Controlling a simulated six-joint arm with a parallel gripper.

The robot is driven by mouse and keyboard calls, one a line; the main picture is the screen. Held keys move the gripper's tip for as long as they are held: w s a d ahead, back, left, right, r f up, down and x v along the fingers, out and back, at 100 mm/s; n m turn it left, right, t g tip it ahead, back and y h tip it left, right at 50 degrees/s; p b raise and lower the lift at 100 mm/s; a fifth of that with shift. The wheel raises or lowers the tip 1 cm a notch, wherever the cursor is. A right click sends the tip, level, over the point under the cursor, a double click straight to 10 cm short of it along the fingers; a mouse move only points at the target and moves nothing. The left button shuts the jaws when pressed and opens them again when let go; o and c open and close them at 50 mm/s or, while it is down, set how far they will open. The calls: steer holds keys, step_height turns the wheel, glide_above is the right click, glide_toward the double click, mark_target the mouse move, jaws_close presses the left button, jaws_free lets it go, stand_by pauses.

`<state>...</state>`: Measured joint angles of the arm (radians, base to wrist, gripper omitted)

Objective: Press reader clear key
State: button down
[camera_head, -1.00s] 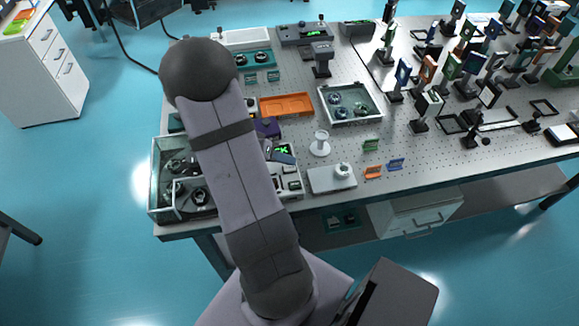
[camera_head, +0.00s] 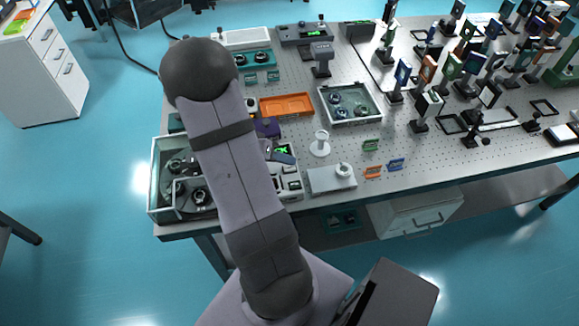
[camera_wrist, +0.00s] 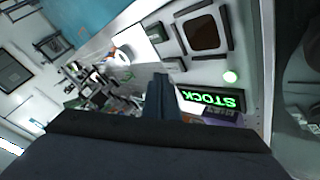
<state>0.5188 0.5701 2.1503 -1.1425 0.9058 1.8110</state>
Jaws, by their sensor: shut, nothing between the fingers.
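The reader shows in the wrist view as a pale panel with a lit green display reading STOCK (camera_wrist: 211,99), seen upside down. I cannot tell which part is the clear key. My gripper (camera_wrist: 162,82) is shut and empty, its dark fingertips beside the display over the pale panel. Contact cannot be told. In the head view the reader's green display (camera_head: 283,150) shows partly behind my arm.
A glass-walled tray with dark round parts (camera_head: 166,205) stands at the table's left front corner. A pale scale-like block (camera_head: 325,180), a white stand (camera_head: 320,145) and an orange tray (camera_head: 287,105) are close to the reader. Many mounted optics crowd the right side.

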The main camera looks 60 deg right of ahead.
mark_target(285, 169)
steer(key=shift+f+b, duration=0.85)
steer(key=shift+b, duration=0.7)
stand_by(1.0)
steer(key=shift+r, duration=0.15)
stand_by(0.3)
steer(key=shift+r+p, duration=0.3)
steer(key=shift+r, duration=0.4)
steer(key=shift+r+p, duration=1.3)
steer(key=shift+r, duration=1.2)
steer(key=w+a+n+t+y, duration=0.1)
steer(key=a+n+y, duration=0.3)
steer(key=a, duration=1.2)
steer(key=w+a+n+t+y, duration=0.1)
steer(key=a+n+t+y, duration=0.2)
steer(key=a+n, duration=0.8)
steer(key=a+t, duration=0.1)
steer(key=a, duration=0.4)
steer(key=shift+n+y, duration=0.3)
steer(key=shift+y, duration=0.1)
